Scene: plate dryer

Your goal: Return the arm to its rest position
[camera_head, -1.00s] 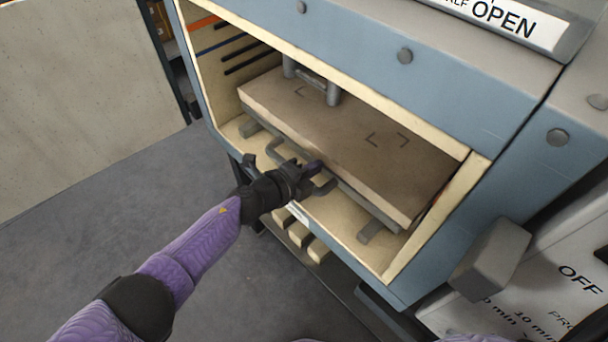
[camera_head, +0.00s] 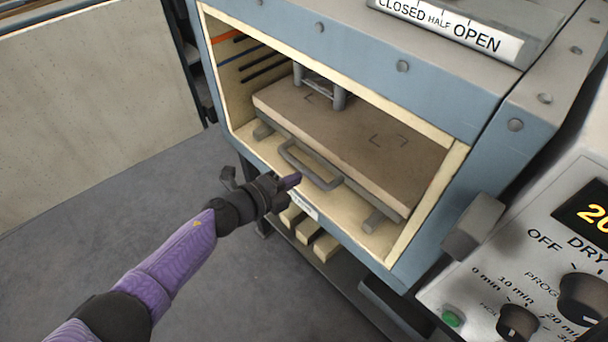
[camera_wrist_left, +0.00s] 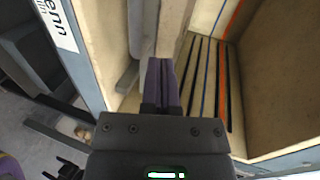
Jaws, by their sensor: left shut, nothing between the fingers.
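My left arm comes in from the lower left in the head view. Its left gripper (camera_head: 292,181) is in front of the dryer opening, just left of and below the grey handle (camera_head: 310,166) of the brown shelf slab. It looks apart from the handle. In the left wrist view the purple fingers (camera_wrist_left: 161,85) are together with nothing between them. My right gripper is in neither current view.
The blue-grey dryer (camera_head: 365,50) stands open with the brown slab (camera_head: 350,135) inside. A control panel (camera_head: 545,280) with knobs is at the right. Wooden blocks (camera_head: 308,232) sit below the opening. The grey floor (camera_head: 90,215) at the left is clear.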

